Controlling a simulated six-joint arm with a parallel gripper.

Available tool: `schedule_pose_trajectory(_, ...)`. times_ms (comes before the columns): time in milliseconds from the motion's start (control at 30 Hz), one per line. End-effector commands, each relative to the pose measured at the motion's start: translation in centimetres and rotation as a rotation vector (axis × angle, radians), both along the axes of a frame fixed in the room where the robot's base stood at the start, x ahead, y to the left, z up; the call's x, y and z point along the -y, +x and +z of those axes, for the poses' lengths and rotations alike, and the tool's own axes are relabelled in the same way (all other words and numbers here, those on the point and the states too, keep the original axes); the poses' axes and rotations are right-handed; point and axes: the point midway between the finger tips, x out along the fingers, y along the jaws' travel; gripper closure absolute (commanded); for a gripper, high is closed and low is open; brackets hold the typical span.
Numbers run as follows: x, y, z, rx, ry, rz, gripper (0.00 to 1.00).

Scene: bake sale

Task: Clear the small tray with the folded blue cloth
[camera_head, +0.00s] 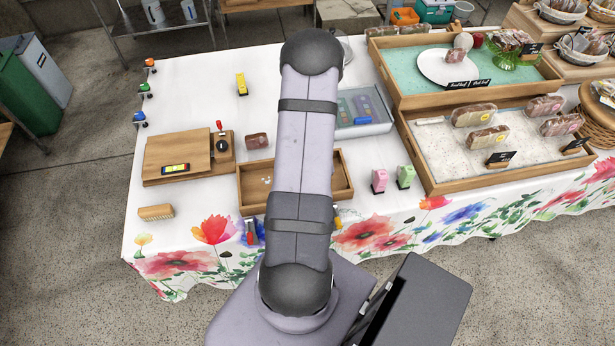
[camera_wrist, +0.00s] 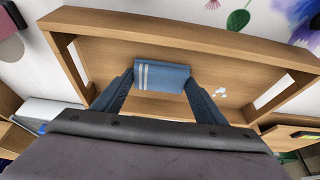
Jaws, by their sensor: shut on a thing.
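The small wooden tray (camera_head: 252,192) lies on the white table beneath my arm, which hides its middle. In the wrist view, the tray (camera_wrist: 220,38) fills the upper part, with openings at both ends. The folded blue cloth (camera_wrist: 160,75) has white stripes near its left end. My gripper (camera_wrist: 160,82) is shut on the cloth, with one finger at each end. The cloth is over the tray floor; I cannot tell whether it touches it. White crumbs (camera_wrist: 220,92) lie on the tray floor to the right of the cloth. The head view hides the gripper and cloth.
A wooden board (camera_head: 178,155) stands left of the tray. A packaged slice (camera_head: 256,141) lies just behind it. A pink stamper-like item (camera_head: 379,181) and a green one (camera_head: 405,177) stand to the right. A brush (camera_head: 156,212) lies front left. The back left tabletop is mostly clear.

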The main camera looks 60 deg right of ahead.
Motion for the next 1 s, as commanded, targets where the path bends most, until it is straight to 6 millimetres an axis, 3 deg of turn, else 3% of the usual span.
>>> schedule_pose_trajectory(1000, -6.8, 6.5, -0.1, -0.003, 0.001, 0.005, 0.55)
